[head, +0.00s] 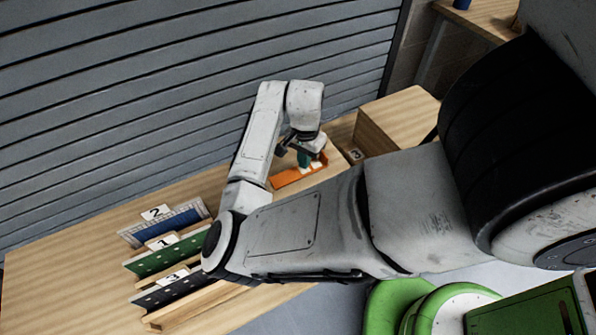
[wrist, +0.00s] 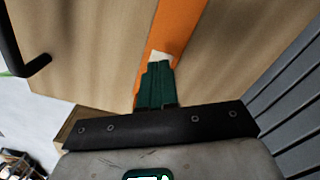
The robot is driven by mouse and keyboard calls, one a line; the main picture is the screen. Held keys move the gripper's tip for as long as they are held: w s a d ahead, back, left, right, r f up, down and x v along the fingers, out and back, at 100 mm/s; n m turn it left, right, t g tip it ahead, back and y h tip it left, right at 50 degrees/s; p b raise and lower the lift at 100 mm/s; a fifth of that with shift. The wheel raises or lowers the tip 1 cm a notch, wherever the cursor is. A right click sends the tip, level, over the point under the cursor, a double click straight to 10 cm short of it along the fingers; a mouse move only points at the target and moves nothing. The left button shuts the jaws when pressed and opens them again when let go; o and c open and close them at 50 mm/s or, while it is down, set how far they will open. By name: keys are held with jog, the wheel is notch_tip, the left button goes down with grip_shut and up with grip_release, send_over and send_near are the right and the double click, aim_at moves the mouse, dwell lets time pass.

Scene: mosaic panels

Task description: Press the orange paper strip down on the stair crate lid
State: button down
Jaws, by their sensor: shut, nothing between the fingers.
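The orange paper strip (head: 287,179) lies along a wooden surface in the middle of the head view. In the wrist view the orange strip (wrist: 181,25) runs from the top edge down to my fingertips, with bare wood (wrist: 235,45) on both sides. I cannot tell how much of that wood is the stair crate lid. My gripper (head: 306,166) points down over the strip. In the wrist view my gripper (wrist: 160,58), green fingers with a pale tip, is shut and empty over the strip. Whether the tip touches it is unclear. The fingers hide part of the strip.
A wooden block (head: 398,112) stands right of the strip, with a tag (head: 356,155) near it. Numbered blue (head: 165,223), green (head: 165,255) and dark panels stand at the lower left. A grey slatted wall (head: 150,90) is behind. A black handle (wrist: 25,58) shows left in the wrist view.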

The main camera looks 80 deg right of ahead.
jog(key=shift+f+b, duration=0.5)
jog(key=shift+f, duration=0.3)
dwell(0.5)
jog(key=shift+r, duration=0.15)
dwell(0.4)
notch_tip(320, 180, up, 8)
jog(key=p, duration=0.7)
dwell(0.7)
